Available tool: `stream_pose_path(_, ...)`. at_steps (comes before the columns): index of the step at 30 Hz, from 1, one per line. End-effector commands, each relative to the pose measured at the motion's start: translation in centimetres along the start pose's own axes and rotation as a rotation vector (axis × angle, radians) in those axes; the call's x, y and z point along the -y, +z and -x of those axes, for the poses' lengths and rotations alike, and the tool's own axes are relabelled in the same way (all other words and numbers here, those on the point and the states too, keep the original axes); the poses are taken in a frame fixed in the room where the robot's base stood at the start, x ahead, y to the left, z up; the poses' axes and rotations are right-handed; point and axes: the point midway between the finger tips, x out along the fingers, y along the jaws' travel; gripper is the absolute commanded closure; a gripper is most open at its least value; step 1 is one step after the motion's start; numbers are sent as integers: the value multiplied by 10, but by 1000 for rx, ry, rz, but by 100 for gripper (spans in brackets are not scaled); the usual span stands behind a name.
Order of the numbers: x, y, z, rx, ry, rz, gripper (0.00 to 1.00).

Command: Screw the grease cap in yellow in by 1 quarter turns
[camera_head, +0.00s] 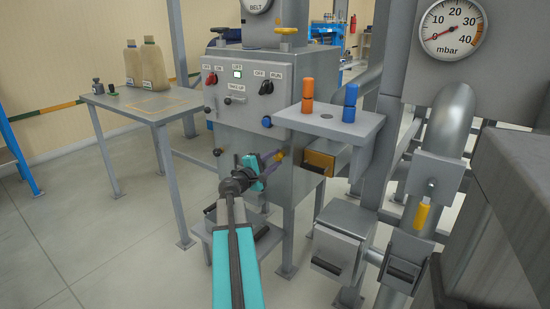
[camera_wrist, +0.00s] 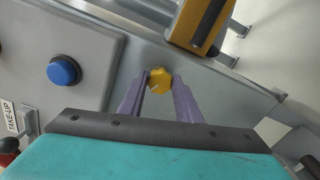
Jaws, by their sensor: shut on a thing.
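The yellow grease cap (camera_wrist: 159,80) sits on the grey side face of the machine housing in the wrist view. My gripper (camera_wrist: 160,88) has its two purple fingers on either side of the cap, shut on it. In the head view, the fingers of my gripper (camera_head: 277,157) reach the side of the grey cabinet. The yellow cap (camera_head: 280,155) shows there only as a small patch at the fingertips. The cap's thread is hidden.
A yellow-fronted box (camera_head: 319,161) sits just right of the cap, under a grey shelf (camera_head: 345,124) with orange (camera_head: 307,95) and blue cylinders (camera_head: 350,103). A blue button (camera_wrist: 63,71) is left of my fingers. A side table (camera_head: 150,107) holds bottles.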

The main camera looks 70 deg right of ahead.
Motion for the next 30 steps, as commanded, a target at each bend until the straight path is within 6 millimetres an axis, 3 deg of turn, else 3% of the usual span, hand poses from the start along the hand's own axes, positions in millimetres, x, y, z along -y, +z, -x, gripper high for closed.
stream_pose_path(11, 4, 0, 1, 1, -5, 4, 92)
stream_pose_path(12, 4, 0, 1, 1, -5, 3, 64)
stream_pose_path(15, 3, 0, 1, 0, -4, 4, 50)
stream_pose_path(30, 1, 0, 7, -1, -1, 4, 50)
